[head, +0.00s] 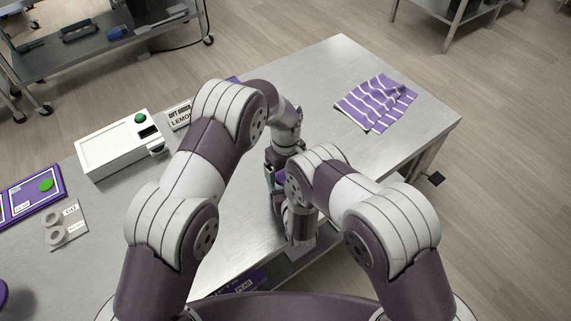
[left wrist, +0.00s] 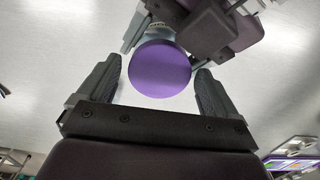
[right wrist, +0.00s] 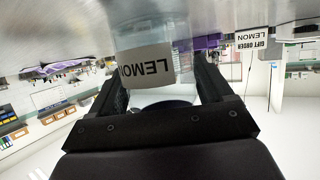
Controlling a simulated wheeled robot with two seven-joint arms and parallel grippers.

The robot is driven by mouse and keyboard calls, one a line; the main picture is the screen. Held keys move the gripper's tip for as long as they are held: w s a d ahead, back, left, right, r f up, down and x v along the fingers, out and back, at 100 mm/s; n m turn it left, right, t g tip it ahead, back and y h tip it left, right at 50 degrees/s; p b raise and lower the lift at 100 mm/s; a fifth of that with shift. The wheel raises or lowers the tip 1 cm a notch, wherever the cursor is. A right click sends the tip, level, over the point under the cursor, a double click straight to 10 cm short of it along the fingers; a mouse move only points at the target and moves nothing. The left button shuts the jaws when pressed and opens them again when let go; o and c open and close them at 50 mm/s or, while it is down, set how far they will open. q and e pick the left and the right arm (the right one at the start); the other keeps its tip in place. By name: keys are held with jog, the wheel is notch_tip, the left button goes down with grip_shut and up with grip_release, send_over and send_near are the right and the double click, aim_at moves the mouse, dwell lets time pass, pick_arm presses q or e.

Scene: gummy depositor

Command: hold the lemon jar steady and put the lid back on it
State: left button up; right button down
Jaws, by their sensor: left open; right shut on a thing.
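The lemon jar (right wrist: 142,50) is clear with a white LEMON label, upside down in the right wrist view. My right gripper (right wrist: 158,78) is shut on the jar's sides; it also shows at the top right of the left wrist view (left wrist: 215,25). The round purple lid (left wrist: 160,69) lies over the jar's mouth, face on in the left wrist view. I cannot tell whether it is seated. My left gripper (left wrist: 158,66) is open, with a finger on either side of the lid and small gaps visible. In the head view my arms hide most of the jar.
The steel table (head: 325,75) has clear room at the back. A striped purple cloth (head: 377,103) lies at the right. A white box with a green button (head: 118,147), a LEMON gift order sign (head: 180,117) and a purple board (head: 30,200) stand at the left.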

pick_arm(q)
jog(key=c, duration=1.1)
jog(key=m, duration=0.4)
jog(key=shift+m, duration=0.4)
jog(key=m, duration=0.8)
jog(key=o, duration=1.2)
